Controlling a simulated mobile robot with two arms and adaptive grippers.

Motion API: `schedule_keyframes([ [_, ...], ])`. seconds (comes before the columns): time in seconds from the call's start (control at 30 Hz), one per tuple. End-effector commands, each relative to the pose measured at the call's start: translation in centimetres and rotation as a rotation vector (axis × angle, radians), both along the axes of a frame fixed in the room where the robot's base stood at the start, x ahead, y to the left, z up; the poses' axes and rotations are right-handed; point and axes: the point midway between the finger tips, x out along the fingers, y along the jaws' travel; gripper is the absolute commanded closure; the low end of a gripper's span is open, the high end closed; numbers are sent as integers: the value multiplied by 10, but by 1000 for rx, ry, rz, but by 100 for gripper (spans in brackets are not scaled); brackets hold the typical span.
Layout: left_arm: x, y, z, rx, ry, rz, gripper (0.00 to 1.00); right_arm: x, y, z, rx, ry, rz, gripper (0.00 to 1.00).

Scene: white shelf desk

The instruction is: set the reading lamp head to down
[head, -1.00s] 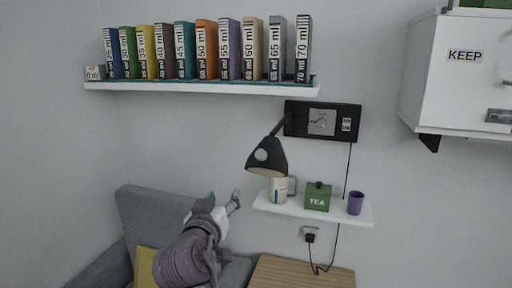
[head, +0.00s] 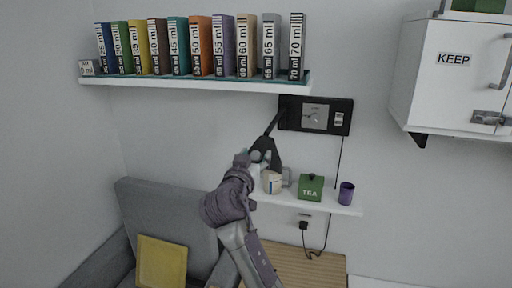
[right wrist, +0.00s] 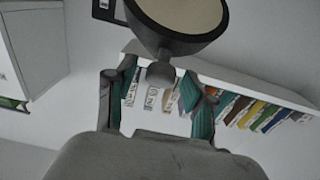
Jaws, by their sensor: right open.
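The reading lamp's black head (head: 266,144) hangs from a slanted arm (head: 271,125) below a black wall panel (head: 315,115). My right gripper (head: 257,159) is at the lower left of the head and covers part of it. In the right wrist view the lamp head (right wrist: 180,38) fills the top, with its pale round opening visible. A small grey knob (right wrist: 160,74) on it lies between the tips of my right gripper (right wrist: 157,100). The fingers stand apart, and gaps show on both sides of the knob. My left gripper is out of view.
A small white shelf (head: 325,205) under the lamp bears a mug (head: 272,183), a green TEA box (head: 311,189) and a purple cup (head: 346,194). A long shelf (head: 200,83) of labelled books is above. A white cabinet (head: 450,85) is at right.

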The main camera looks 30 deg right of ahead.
Motion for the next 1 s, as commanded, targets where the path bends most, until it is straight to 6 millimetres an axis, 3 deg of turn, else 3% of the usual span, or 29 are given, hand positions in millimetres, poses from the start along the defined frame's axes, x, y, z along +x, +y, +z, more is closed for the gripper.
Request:
schedule_keyframes([
  [0.43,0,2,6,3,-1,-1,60,8,-10,-1,0,0,0,47],
  [0.77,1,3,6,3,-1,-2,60,8,-10,0,0,0,0,100],
  [1.0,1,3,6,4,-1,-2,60,8,-10,0,0,0,0,100],
])
